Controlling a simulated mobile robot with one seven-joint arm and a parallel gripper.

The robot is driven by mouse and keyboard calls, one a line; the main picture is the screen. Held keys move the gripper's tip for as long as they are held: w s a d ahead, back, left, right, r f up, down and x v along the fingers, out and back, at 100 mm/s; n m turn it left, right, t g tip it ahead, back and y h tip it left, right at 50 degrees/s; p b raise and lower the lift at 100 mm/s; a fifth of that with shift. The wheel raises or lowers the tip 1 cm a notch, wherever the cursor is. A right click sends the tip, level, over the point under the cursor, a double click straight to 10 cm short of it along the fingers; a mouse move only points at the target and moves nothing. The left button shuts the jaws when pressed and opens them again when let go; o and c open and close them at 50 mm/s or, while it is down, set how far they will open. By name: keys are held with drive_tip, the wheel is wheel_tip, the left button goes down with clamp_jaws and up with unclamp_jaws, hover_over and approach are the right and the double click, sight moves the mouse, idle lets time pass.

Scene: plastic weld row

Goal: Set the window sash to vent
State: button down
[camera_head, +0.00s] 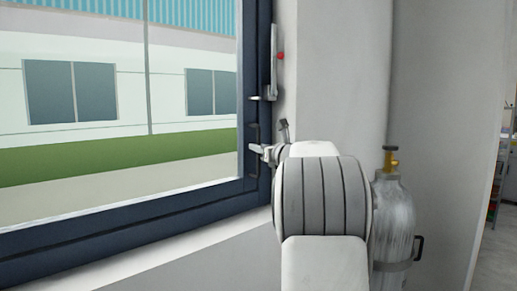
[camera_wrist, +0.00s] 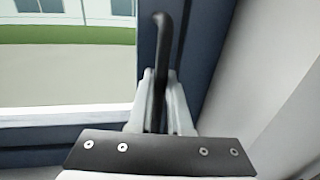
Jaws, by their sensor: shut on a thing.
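The window sash (camera_head: 120,217) has a dark blue frame around clear glass and fills the left of the head view; its frame also shows in the wrist view (camera_wrist: 147,45). A slim dark pull handle (camera_wrist: 163,45) stands upright on its right-hand side. My gripper (camera_head: 258,151) is at this pull. In the wrist view my gripper's pale fingers (camera_wrist: 163,102) are shut on either side of the bar, whose curved top stays visible above them. A pale lever (camera_head: 273,75) with a red button points up, higher on the frame. I cannot tell whether the sash is slightly tilted.
A light sill (camera_head: 150,266) runs below the window. A grey gas cylinder (camera_head: 393,225) with a brass valve stands to the right of my arm, by the pale wall (camera_head: 345,70). Shelving (camera_head: 496,185) shows at the far right edge, with open floor in front.

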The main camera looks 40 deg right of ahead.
drive_tip(key=a+b, duration=0.1)
drive_tip(key=b, duration=0.5)
approach(218, 148)
drive_tip(key=w, duration=0.4)
drive_tip(key=shift+s+d, duration=0.1)
drive_tip(key=c, duration=0.8)
unclamp_jaws()
drive_tip(key=shift+d+f, duration=0.1)
drive_tip(key=shift+d, duration=0.05)
drive_tip(key=shift+c, duration=0.2)
